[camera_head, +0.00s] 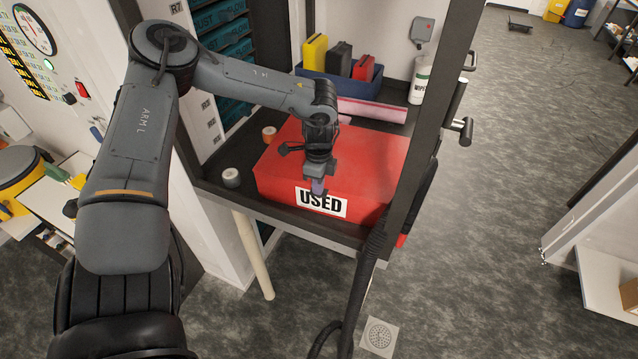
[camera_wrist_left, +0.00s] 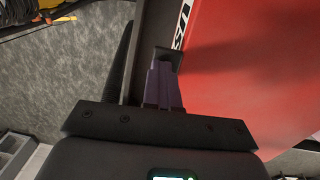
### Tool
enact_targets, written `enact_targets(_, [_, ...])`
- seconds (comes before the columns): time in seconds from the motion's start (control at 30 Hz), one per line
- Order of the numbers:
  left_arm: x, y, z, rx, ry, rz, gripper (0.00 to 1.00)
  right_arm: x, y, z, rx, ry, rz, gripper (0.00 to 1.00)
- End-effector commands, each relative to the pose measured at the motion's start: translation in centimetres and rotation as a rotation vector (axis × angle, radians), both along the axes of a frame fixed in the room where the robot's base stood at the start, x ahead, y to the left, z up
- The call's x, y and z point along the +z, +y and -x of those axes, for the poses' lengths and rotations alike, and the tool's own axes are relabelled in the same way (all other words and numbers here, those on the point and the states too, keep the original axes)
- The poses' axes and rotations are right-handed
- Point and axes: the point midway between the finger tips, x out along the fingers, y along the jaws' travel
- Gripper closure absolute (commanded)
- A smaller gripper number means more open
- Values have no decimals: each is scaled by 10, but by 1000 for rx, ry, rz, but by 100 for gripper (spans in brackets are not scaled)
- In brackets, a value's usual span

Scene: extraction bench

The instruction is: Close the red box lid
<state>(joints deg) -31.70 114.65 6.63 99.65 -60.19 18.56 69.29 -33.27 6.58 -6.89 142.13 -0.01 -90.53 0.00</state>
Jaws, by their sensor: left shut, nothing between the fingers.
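The red box (camera_head: 280,165) sits on the dark bench shelf, with a white "USED" label (camera_head: 336,206) on its front. From the head view its top looks like a flat red surface, and I cannot tell where lid and body meet. My left gripper (camera_head: 318,190) is shut and empty, pointing down at the front of the box, over the label. In the left wrist view, the gripper (camera_wrist_left: 165,75) is beside the red surface (camera_wrist_left: 255,70) and part of the label; whether it touches is unclear. My right gripper is not in view.
Tape rolls (camera_head: 231,177) stand left of the box. Behind it are a pinkish-red bar (camera_head: 372,110), a blue bin (camera_head: 345,86) with several cases, and a wipes canister (camera_head: 420,80). A dark frame post (camera_head: 407,130) rises at the box's right.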

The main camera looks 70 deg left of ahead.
Motion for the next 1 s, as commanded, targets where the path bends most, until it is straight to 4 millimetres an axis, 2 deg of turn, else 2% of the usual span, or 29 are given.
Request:
enact_targets(0.03, [3,2,6,7,13,-1,100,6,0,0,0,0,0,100])
enact_targets(0.27, [48,5,5,10,1,-1,100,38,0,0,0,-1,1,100])
enact_targets(0.3, [48,5,4,8,-2,-2,100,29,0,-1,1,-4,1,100])
enact_targets(0.7, [120,4,4,7,-2,-3,100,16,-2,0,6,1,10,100])
enact_targets(0.9, [136,4,5,8,0,-2,100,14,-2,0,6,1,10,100])
enact_targets(1.0, [136,4,6,9,7,0,100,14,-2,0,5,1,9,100])
